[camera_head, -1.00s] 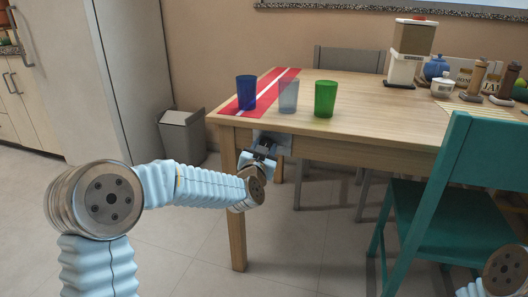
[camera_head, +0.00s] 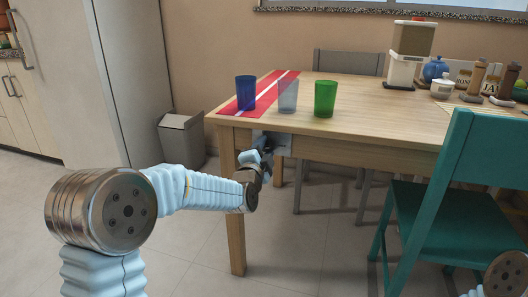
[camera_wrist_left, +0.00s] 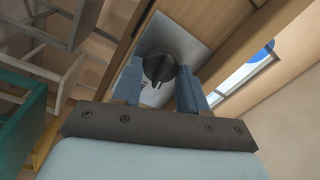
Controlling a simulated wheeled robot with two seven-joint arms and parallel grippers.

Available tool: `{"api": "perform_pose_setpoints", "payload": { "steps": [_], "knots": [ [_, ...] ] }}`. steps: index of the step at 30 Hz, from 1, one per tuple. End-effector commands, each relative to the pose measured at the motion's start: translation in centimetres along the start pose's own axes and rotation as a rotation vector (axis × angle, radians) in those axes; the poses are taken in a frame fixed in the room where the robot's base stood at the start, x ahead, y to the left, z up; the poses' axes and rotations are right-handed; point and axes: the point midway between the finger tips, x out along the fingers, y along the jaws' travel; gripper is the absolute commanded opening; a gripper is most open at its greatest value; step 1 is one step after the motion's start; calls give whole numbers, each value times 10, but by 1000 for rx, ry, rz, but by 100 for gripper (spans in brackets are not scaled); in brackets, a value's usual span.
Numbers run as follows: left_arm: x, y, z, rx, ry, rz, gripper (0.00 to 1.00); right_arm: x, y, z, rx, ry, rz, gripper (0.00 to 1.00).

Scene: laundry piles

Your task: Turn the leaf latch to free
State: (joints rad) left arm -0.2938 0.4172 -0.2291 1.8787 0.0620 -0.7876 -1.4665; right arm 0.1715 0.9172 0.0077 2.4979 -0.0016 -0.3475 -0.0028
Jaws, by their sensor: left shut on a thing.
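The leaf latch (camera_wrist_left: 160,68) is a dark round knob on a grey metal plate (camera_wrist_left: 178,36) on the underside of the wooden table (camera_head: 390,115). My left gripper (camera_head: 263,150) is under the table's left end, beside the front leg. In the left wrist view its two blue fingers (camera_wrist_left: 158,88) stand on either side of the knob, shut on it. In the head view the knob itself is hidden by the gripper and table edge. My right gripper is out of view; only part of its arm shows at the lower right.
A blue cup (camera_head: 246,93), a clear cup (camera_head: 288,96) and a green cup (camera_head: 325,98) stand on the table above, near a red runner (camera_head: 272,88). A teal chair (camera_head: 450,190) stands at the right, a grey bin (camera_head: 182,138) behind at the left.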

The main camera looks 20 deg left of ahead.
Motion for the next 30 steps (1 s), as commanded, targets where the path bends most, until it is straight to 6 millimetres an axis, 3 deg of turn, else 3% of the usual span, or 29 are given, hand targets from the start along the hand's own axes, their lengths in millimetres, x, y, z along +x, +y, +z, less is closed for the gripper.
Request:
{"api": "perform_pose_setpoints", "payload": {
  "steps": [12, 28, 29, 30],
  "knots": [
    [0, 2, 2, 178, 14, 6, 12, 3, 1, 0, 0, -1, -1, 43],
    [0, 2, 2, 203, 16, 6, 12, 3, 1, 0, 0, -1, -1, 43],
    [0, 1, 2, 203, 16, 6, 44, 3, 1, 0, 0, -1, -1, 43],
    [0, 1, 2, 202, 16, 6, 50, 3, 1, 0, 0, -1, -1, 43]
  ]
}}
